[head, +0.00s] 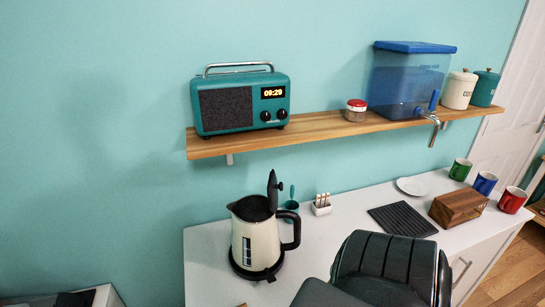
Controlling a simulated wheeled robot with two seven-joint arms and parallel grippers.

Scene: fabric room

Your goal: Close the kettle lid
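The kettle (254,240) stands upright on its dark round base at the left end of the white counter. It has a cream body, a black handle on its right side and a spout at its upper left. Its black lid (272,188) is open and stands up nearly vertical at the handle side, so the dark opening shows. Neither of my grippers is in view, and nothing touches the kettle or the lid.
A dark padded thing like a chair (385,260) stands in front of the counter, right of the kettle. A wooden shelf (340,128) hangs above, holding a teal radio (240,100) and a blue dispenser (408,85). A small white holder (321,207) stands behind the kettle.

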